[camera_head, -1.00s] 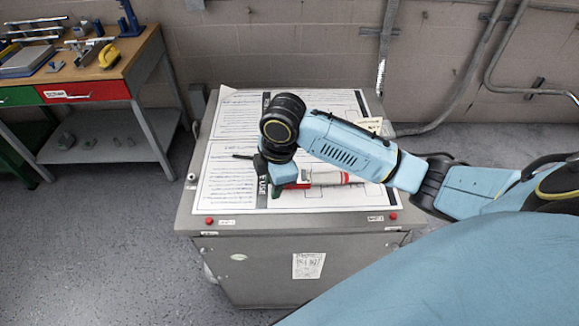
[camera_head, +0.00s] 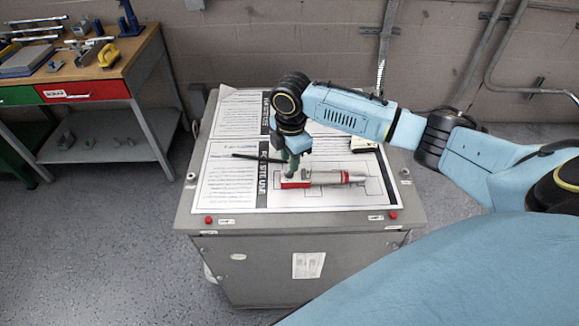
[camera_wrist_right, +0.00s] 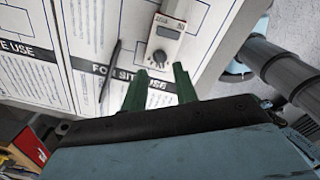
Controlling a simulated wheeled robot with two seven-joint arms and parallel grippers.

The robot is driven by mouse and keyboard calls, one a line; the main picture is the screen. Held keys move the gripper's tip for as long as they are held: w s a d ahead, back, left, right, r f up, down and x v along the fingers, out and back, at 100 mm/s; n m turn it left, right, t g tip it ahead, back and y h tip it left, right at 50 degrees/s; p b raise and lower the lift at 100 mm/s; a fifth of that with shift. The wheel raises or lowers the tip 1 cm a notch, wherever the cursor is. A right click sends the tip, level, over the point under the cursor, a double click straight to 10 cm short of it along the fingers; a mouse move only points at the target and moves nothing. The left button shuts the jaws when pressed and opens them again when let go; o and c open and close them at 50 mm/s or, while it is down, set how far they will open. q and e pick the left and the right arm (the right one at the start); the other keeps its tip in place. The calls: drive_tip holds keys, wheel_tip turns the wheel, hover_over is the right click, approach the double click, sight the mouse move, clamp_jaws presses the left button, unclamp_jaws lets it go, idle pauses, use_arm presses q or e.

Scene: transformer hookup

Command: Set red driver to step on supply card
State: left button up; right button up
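A small pale card (camera_head: 362,146), perhaps the supply card, is partly hidden behind my arm. My left gripper is out of view.
A dark pen-like stick (camera_head: 257,157) lies left of the driver. The grey cabinet (camera_head: 300,222) has red buttons at its front corners. A workbench with tools (camera_head: 140,45) stands at the left. The sheets' left side is clear.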

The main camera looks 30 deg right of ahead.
sight(289, 173)
drive_tip(key=shift+f, duration=1.9)
clamp_jaws()
